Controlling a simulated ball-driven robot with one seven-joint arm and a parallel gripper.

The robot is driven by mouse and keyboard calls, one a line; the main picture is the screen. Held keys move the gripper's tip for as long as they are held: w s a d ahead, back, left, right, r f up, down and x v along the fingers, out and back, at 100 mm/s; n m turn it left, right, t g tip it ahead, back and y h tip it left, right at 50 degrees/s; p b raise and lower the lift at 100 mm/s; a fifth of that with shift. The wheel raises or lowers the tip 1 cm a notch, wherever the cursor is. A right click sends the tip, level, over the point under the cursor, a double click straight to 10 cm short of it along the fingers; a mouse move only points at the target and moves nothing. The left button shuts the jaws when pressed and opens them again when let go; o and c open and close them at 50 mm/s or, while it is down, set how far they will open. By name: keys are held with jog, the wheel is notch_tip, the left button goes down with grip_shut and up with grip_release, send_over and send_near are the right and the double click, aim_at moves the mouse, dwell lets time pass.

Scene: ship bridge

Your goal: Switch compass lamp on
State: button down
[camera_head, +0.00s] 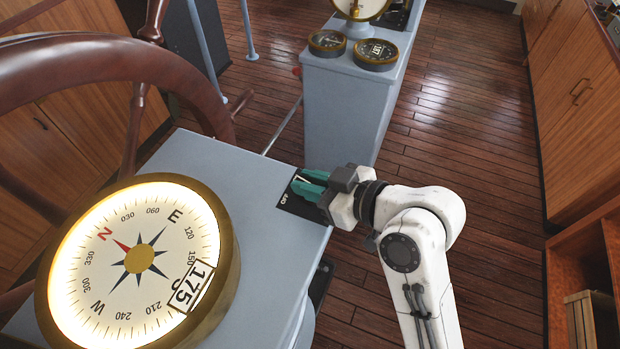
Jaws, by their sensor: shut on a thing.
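The compass (120,265) is a large round dial in a brass rim on the grey-blue console top (215,165). Its white face is brightly lit around the edge. A black switch plate (287,203) with small white lettering lies at the console's right edge. My gripper (308,183), with teal fingers, reaches in from the right over this plate. The fingers are closed together around a small pale part, seemingly the switch lever (303,180). The fingers hide most of the lever, so its exact position cannot be told.
A wooden steering wheel (120,65) stands at the left, close behind the compass. A second grey-blue console (340,105) with round gauges (376,53) stands farther back. Wooden cabinets (575,110) line the right side. The plank floor (450,150) between them is clear.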

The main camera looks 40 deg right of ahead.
jog(key=shift+m+t+h+p, duration=0.4)
jog(key=shift+m+h+p, duration=0.95)
jog(key=shift+m+h, duration=0.45)
jog(key=shift+h, duration=0.4)
jog(key=c, duration=1.1)
grip_release()
jog(key=shift+c, duration=0.2)
jog(key=shift+d, duration=0.1)
